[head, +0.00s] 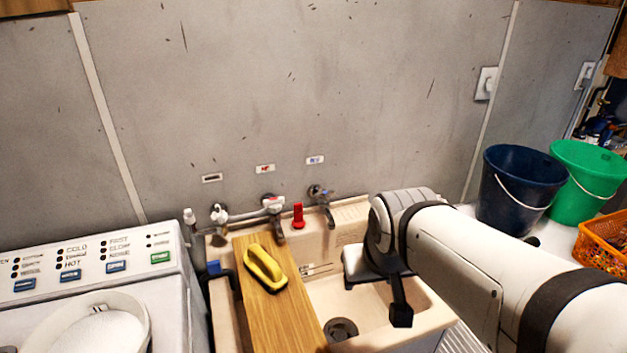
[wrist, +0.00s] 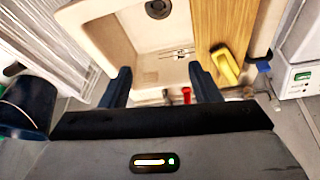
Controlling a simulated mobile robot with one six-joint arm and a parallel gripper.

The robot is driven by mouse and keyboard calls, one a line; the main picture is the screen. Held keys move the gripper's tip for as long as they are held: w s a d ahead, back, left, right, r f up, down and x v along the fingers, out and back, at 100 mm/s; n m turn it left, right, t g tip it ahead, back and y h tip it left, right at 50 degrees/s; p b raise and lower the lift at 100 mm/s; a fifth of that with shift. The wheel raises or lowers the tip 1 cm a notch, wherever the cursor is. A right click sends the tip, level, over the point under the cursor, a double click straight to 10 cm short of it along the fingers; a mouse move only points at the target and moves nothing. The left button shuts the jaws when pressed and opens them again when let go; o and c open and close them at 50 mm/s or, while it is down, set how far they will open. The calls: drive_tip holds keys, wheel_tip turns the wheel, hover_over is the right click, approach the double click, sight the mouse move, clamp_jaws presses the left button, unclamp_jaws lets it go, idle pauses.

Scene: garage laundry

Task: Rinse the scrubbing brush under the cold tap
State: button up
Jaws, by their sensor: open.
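The yellow scrubbing brush (head: 265,268) lies on a wooden board (head: 283,318) across the left part of the sink (head: 365,306). It also shows in the wrist view (wrist: 228,66). The tap (head: 323,204) below the blue-marked label is at the back of the sink, right of a tap (head: 273,212) below a red-marked label. Whether water runs cannot be made out. My gripper (head: 398,308) is over the sink's right side, apart from brush and taps. In the wrist view its two fingers (wrist: 160,82) are spread with nothing between them.
A red object (head: 298,216) stands between the two taps. A washing machine (head: 95,285) is at the left. Blue (head: 515,190) and green (head: 588,180) buckets and an orange basket (head: 603,240) stand at the right. The basin beside the board is clear around its drain (head: 341,329).

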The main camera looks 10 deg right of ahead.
drive_tip(key=o, duration=0.5)
drive_tip(key=w+f+t+b, duration=0.2)
drive_tip(key=w, duration=0.6)
drive_tip(key=w+d+f+t+b, duration=0.1)
drive_tip(key=w+f+t+b, duration=0.1)
drive_tip(key=w, duration=0.6)
drive_tip(key=w+d+f+t+b, duration=0.1)
drive_tip(key=w+f+t+b, duration=0.1)
drive_tip(key=w, duration=0.6)
drive_tip(key=shift+d+f+t+b, duration=0.2)
drive_tip(key=shift+f+t+b, duration=0.15)
drive_tip(key=shift+t+b, duration=0.05)
drive_tip(key=n+t+y+b, duration=0.2)
drive_tip(key=t+y+b, duration=0.2)
drive_tip(key=t+b, duration=0.2)
approach(323, 189)
drive_tip(key=shift+w+a+f, duration=0.15)
drive_tip(key=shift+w+f, duration=0.2)
drive_tip(key=shift+w, duration=0.2)
drive_tip(key=shift+w+a+f, duration=0.15)
drive_tip(key=shift+w+f, duration=0.15)
drive_tip(key=shift+w, duration=0.25)
drive_tip(key=p+x, duration=0.2)
drive_tip(key=x, duration=0.5)
drive_tip(key=shift+w+r, duration=0.15)
drive_tip(key=shift+w, duration=0.15)
drive_tip(key=c, duration=1)
